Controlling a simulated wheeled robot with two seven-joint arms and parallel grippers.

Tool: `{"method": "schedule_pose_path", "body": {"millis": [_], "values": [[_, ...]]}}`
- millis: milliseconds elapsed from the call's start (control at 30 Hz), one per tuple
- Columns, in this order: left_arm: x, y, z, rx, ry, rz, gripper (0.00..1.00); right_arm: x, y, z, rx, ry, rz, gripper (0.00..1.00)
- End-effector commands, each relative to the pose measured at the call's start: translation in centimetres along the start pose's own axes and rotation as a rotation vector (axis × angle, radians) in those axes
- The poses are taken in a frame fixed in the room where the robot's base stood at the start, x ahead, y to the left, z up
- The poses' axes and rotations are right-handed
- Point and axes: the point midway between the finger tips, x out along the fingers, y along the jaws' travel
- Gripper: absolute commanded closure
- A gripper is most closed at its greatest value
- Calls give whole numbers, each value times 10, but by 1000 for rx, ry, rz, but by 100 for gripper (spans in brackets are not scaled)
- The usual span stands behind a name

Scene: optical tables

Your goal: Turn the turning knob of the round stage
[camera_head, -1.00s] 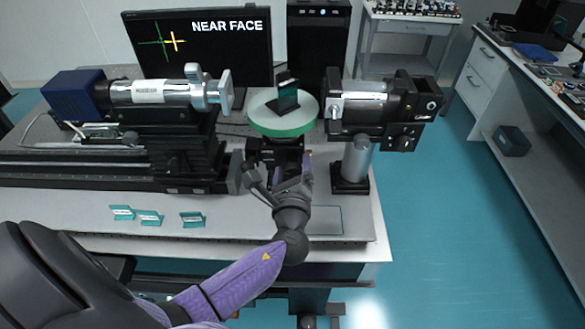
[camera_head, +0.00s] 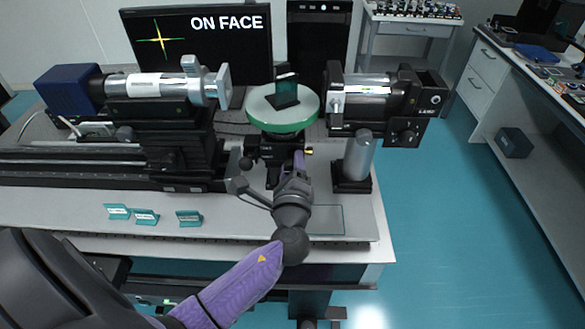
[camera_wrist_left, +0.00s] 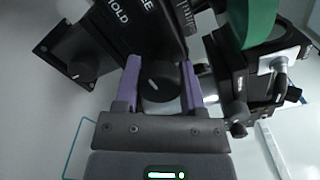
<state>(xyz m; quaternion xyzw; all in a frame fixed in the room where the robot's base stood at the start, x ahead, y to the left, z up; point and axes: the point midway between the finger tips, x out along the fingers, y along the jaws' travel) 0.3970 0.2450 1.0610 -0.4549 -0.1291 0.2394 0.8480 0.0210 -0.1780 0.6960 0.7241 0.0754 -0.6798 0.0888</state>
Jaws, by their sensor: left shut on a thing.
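The round stage (camera_head: 282,124) has a pale disc top with a green rim and carries a small dark holder with a teal plate (camera_head: 286,91). Its green rim also shows at the top of the left wrist view (camera_wrist_left: 260,22). My left gripper (camera_head: 297,165) is in front of the black stage base, below the disc. In the left wrist view, the black turning knob (camera_wrist_left: 157,88) sits between the purple fingers of my left gripper (camera_wrist_left: 160,75), which are shut on it. In the head view the gripper hides the knob. My right gripper does not show.
Several small teal signs (camera_head: 146,217) stand on the bench at front left.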

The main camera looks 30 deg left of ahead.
Motion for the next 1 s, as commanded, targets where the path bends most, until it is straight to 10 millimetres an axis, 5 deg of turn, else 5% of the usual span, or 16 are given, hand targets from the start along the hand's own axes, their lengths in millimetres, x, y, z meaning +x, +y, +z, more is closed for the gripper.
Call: {"method": "schedule_pose_path", "body": {"millis": [67, 100, 233, 567, 1000], "values": [[0, 0, 0, 1, 2, 2, 100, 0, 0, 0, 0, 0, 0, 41], [0, 0, 0, 2, 2, 2, 40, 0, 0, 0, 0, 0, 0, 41], [0, 0, 0, 2, 2, 1, 13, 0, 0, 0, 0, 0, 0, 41], [-5, 1, -1, 3, 3, 2, 13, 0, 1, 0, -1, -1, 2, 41], [-94, 1, -1, 3, 4, 2, 13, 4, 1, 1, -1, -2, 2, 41]]}}
